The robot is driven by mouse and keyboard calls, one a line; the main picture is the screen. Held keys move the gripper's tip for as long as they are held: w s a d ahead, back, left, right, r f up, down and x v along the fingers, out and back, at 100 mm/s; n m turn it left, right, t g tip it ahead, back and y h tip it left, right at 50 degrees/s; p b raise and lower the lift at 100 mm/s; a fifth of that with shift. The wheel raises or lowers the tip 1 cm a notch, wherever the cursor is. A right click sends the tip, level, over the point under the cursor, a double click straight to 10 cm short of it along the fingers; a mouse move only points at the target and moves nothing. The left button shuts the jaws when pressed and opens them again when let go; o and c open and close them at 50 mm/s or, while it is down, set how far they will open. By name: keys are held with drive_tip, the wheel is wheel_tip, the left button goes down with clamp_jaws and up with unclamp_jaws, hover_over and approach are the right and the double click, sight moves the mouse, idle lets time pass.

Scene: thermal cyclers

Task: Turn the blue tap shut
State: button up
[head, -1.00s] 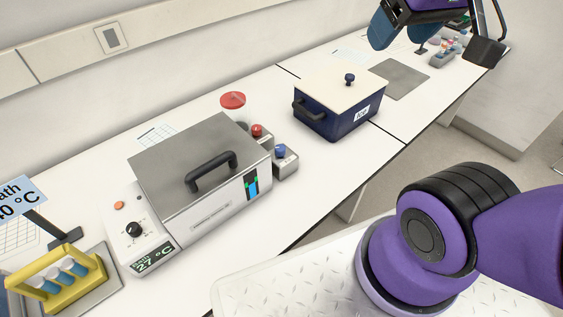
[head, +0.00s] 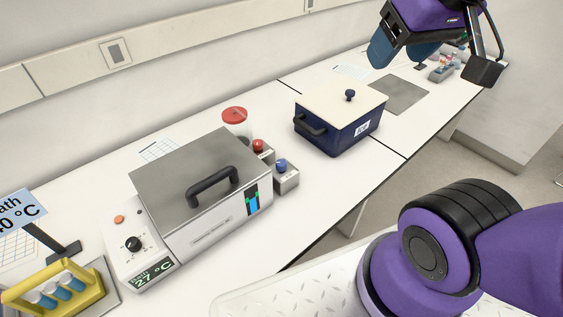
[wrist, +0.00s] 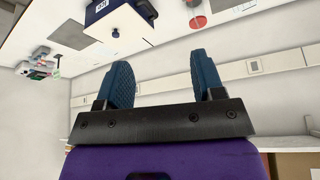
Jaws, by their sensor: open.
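The blue tap (head: 281,166) is a small blue knob on a grey block at the right side of the steel water bath (head: 197,181). A red tap (head: 258,146) sits just behind it. My gripper (head: 379,52) is at the top right in the head view, high above the bench and well away from the blue tap. In the wrist view my gripper (wrist: 163,82) shows two blue fingers spread apart with nothing between them. The wrist view does not clearly show the blue tap.
A dark blue ice box (head: 337,129) with a pale lid stands right of the taps. A red disc (head: 234,115) is behind the bath. A yellow tube rack (head: 55,289) is at the lower left. Bare bench lies in front of the ice box.

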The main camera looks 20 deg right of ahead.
drive_tip(key=w+a+f+m+g+y, duration=0.15)
drive_tip(key=w+f+m, duration=0.25)
drive_tip(key=w, duration=0.6)
drive_tip(key=m+g+y, duration=0.3)
drive_tip(key=m+g, duration=0.2)
drive_tip(key=m, duration=0.7)
hover_over(281, 162)
drive_tip(key=d, duration=0.4)
wheel_tip(281, 162, down, 32)
drive_tip(key=r, duration=0.1)
drive_tip(key=shift+t, duration=0.25)
drive_tip(key=x, duration=1)
drive_tip(key=shift+w+f, duration=0.3)
drive_tip(key=shift+f, duration=0.1)
drive_tip(key=c, duration=0.9)
